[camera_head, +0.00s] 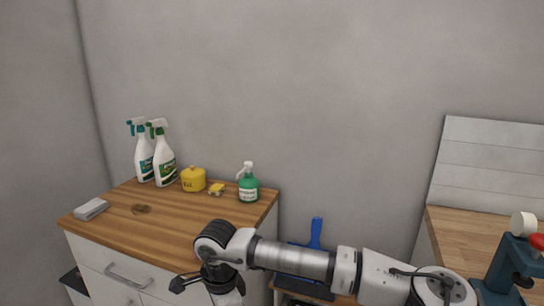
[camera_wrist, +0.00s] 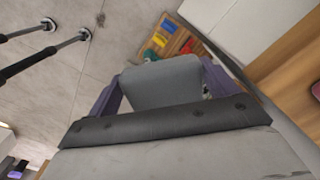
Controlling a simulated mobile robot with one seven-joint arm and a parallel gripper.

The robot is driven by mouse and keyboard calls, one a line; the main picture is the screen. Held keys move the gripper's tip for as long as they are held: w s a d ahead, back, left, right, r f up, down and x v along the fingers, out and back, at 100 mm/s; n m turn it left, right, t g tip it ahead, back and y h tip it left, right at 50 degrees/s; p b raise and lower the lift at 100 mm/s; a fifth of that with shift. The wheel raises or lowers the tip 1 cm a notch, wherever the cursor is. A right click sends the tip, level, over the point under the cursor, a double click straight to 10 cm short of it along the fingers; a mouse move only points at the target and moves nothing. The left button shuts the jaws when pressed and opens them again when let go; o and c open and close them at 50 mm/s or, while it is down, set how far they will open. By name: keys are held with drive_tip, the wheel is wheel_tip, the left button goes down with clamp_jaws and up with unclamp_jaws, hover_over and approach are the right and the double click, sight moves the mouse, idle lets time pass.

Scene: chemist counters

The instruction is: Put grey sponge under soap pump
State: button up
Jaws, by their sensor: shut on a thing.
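In the wrist view my gripper (camera_wrist: 160,98), with purple fingers, is shut on a grey block with rounded corners, which looks like the grey sponge (camera_wrist: 162,84). In the head view my wrist is low in front of the wooden counter; the fingertips and the held block are not visible there. The soap pump is a green bottle with a white top (camera_head: 249,188), upright near the counter's right back edge. My gripper is apart from it.
The wooden counter (camera_head: 190,235) also holds two white spray bottles (camera_head: 164,168), a yellow pot (camera_head: 193,180), a small yellow item (camera_head: 217,189) and a light grey flat block (camera_head: 92,208). Its middle is mostly clear. A blue-handled item (camera_head: 316,233) stands right of the counter.

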drive_tip(key=w+d+f+n, duration=0.2)
drive_tip(key=d+f+n, duration=0.15)
drive_tip(key=f, duration=0.65)
drive_tip(key=w+d+f+n, duration=0.25)
drive_tip(key=f+n, duration=0.25)
drive_tip(key=f, duration=0.5)
drive_tip(key=w+d+f+n, duration=0.2)
drive_tip(key=d+f+n, duration=0.2)
drive_tip(key=f, duration=0.6)
drive_tip(key=s+f, duration=0.4)
drive_tip(key=f, duration=0.1)
drive_tip(key=w+r, duration=0.4)
drive_tip(key=r, duration=0.1)
drive_tip(key=shift+r, duration=0.1)
drive_tip(key=s+f, duration=0.4)
drive_tip(key=f, duration=0.1)
drive_tip(key=w+r, duration=0.4)
drive_tip(key=r, duration=0.1)
